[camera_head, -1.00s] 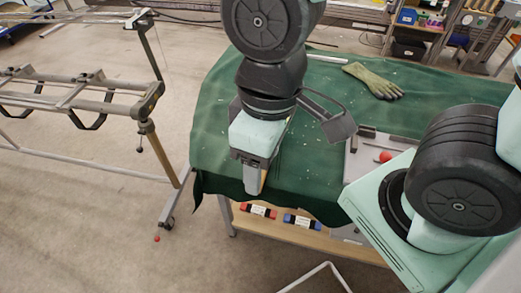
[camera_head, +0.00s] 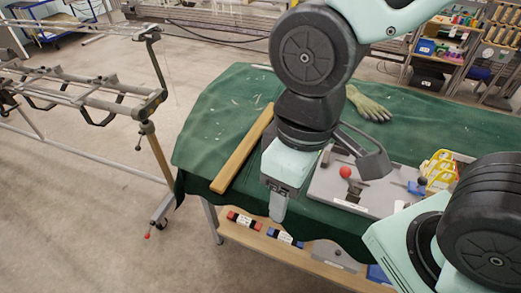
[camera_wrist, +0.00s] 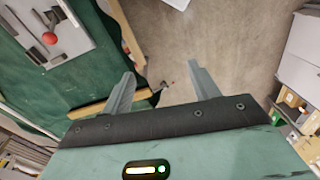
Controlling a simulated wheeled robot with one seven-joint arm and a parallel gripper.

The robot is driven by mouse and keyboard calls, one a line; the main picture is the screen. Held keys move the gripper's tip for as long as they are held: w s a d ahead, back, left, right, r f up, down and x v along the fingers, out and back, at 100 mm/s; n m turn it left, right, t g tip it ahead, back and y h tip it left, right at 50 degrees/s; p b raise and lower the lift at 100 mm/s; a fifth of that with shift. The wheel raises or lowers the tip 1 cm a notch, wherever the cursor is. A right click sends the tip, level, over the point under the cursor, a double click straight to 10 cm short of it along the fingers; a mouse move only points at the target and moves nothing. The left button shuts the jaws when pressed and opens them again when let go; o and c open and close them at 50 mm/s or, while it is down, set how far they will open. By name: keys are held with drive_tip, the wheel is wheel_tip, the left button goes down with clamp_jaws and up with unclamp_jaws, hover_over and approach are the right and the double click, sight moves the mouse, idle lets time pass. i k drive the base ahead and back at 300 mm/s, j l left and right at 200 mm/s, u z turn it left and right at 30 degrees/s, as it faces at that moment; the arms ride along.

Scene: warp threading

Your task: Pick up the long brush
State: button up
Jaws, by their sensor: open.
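A long wooden bar, which looks like the long brush (camera_head: 243,150), lies on the green cloth in the head view, left of my gripper (camera_head: 277,206). Its bristles cannot be made out, and my arm partly covers or adjoins its far end. In the wrist view, a wooden length (camera_wrist: 92,107) shows behind and left of the left finger; it appears to be the same brush. My gripper (camera_wrist: 161,70) is open with nothing between its fingers. It hangs near the table's front edge, apart from the brush.
A green-clothed table (camera_head: 215,115) carries a grey board (camera_head: 325,190) with a red ball (camera_head: 345,172), a glove (camera_head: 368,103) and yellow items (camera_head: 438,168). Red and blue items lie on the lower shelf (camera_head: 325,268). A metal frame (camera_head: 95,85) stands left; floor between is clear.

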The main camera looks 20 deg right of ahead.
sight(220, 187)
drive_tip(key=i+j, duration=0.4)
drive_tip(key=j, duration=0.15)
drive_tip(key=i+j+u, duration=0.1)
drive_tip(key=i+j, duration=0.3)
drive_tip(key=j, duration=0.15)
